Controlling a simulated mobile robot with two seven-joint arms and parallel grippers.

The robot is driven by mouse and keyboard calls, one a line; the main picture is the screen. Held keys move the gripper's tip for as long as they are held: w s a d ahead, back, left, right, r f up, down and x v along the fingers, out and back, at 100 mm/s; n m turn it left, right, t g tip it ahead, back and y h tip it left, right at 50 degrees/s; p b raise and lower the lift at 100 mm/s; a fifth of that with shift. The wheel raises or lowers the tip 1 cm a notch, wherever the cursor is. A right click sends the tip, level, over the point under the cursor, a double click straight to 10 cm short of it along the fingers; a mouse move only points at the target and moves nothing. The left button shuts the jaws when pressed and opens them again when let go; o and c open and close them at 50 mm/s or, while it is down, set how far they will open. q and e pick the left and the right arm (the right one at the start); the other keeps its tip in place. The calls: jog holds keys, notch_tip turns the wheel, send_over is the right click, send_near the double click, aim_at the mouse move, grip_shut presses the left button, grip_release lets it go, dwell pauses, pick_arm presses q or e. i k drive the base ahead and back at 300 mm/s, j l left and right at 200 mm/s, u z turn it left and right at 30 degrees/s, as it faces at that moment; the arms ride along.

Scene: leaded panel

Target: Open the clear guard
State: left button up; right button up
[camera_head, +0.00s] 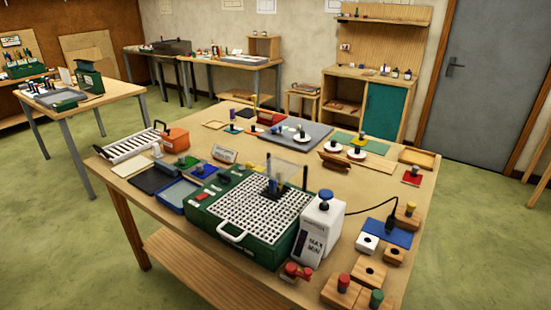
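A green machine (262,251) with a white grid top (240,205) stands on the near middle of the wooden table. A clear guard (288,168) shows as a faint see-through panel over the back of the grid, above a dark grinding head (273,187). A dark upright post stands at its right edge. I cannot tell how far the guard is raised. A white looped handle (238,234) is on the machine's front. Neither of my grippers shows in this view.
Wooden blocks with coloured knobs (369,273) crowd the front right. A blue tray (175,194) and a white slatted rack (132,145) lie to the left. Some bare tabletop (385,182) shows at the right.

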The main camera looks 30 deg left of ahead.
aim_at(249, 165)
jog(key=j+z, duration=0.5)
jog(key=j, duration=0.9)
jog(key=k+j+z, duration=0.1)
jog(key=j, duration=0.25)
jog(key=k+j+z, duration=0.1)
jog(key=j, duration=0.25)
jog(key=k+j, duration=0.1)
jog(key=j, duration=0.5)
jog(key=k+j, duration=0.1)
jog(key=j, duration=0.45)
jog(key=k+j, duration=0.1)
jog(key=j, duration=0.5)
jog(key=k+j+u, duration=0.1)
jog(key=j, duration=0.25)
jog(key=k+j+u, duration=0.1)
jog(key=j, duration=0.25)
jog(key=k+j, duration=0.1)
jog(key=j, duration=0.25)
jog(key=k+j+u, duration=0.15)
jog(key=j, duration=0.2)
